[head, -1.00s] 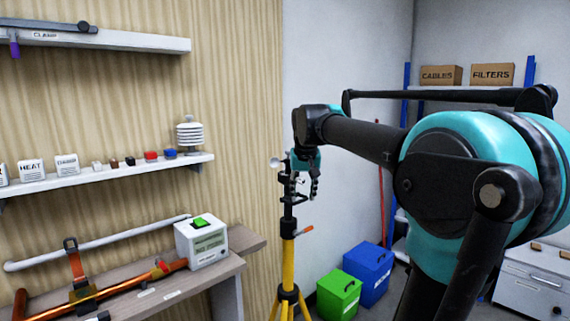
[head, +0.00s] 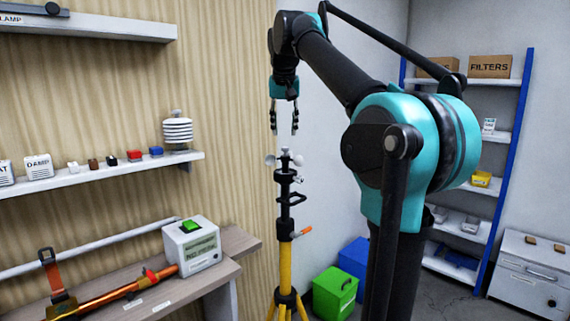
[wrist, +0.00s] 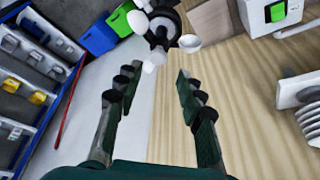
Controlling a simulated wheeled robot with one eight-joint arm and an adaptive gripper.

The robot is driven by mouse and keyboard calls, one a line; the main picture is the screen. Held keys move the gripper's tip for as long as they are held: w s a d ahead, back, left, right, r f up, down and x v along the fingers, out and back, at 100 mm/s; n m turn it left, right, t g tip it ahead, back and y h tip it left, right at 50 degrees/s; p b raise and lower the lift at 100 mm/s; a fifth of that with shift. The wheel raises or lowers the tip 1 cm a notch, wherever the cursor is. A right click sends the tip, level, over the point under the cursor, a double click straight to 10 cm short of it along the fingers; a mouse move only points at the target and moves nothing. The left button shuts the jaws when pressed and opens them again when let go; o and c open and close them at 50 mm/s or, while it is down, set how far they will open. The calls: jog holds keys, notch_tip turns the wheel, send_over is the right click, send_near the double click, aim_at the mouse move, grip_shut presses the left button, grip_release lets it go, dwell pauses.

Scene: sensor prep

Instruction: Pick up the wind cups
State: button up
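The wind cups (head: 284,158) sit on top of the black and yellow tripod mast (head: 285,225) in the head view. They are small, pale cups on short arms. In the wrist view the wind cups (wrist: 190,43) show at the top of the picture, around a dark hub, beyond the fingertips. My gripper (head: 284,132) points down a little above the cups, apart from them. In the wrist view my gripper (wrist: 155,85) has its two fingers spread, with nothing between them.
A wall shelf (head: 95,176) at left holds small boxes and a white louvred shield (head: 178,131). A workbench (head: 225,262) carries a white meter (head: 192,245). Green (head: 335,293) and blue (head: 354,258) bins stand right of the tripod. A blue shelving rack (head: 508,150) stands farther right.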

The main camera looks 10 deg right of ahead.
aim_at(285, 152)
jog(key=x, duration=1.2)
jog(key=shift+w+d+f, duration=0.1)
jog(key=shift+d+f, duration=0.15)
jog(key=shift+c, duration=0.6)
grip_shut()
jog(key=shift+r, duration=0.1)
